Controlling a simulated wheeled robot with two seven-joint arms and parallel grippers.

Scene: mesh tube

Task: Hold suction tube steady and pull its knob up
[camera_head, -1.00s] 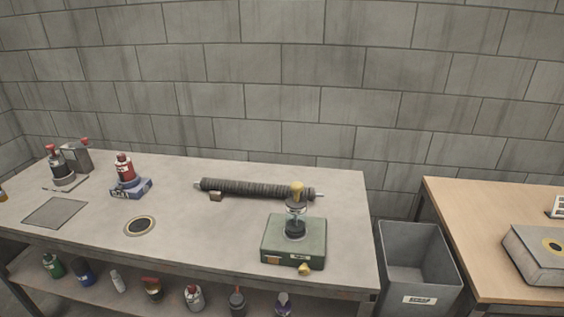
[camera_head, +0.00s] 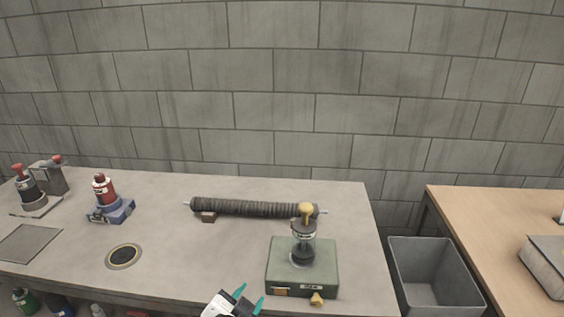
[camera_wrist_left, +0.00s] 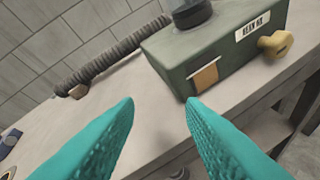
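The suction tube (camera_head: 303,245) is a clear and dark cylinder standing upright on a green box (camera_head: 285,272) near the right front of the grey table. Its yellow knob (camera_head: 306,210) sits at the top. In the left wrist view the green box (camera_wrist_left: 222,50) and the tube's dark base (camera_wrist_left: 190,13) show at the top; the knob is out of that frame. My left gripper (camera_head: 250,298) has teal fingers, is open and empty, and is at the table's front edge, left of the box. Its separated fingertips (camera_wrist_left: 160,103) fill the lower wrist view. My right gripper is not in view.
A dark ribbed roll (camera_head: 250,208) lies behind the box. A yellow fitting (camera_head: 317,299) sticks out at the box's front. A grey bin (camera_head: 437,250) and wooden table (camera_head: 500,235) are right. Bare tabletop (camera_head: 195,255) lies left of the box.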

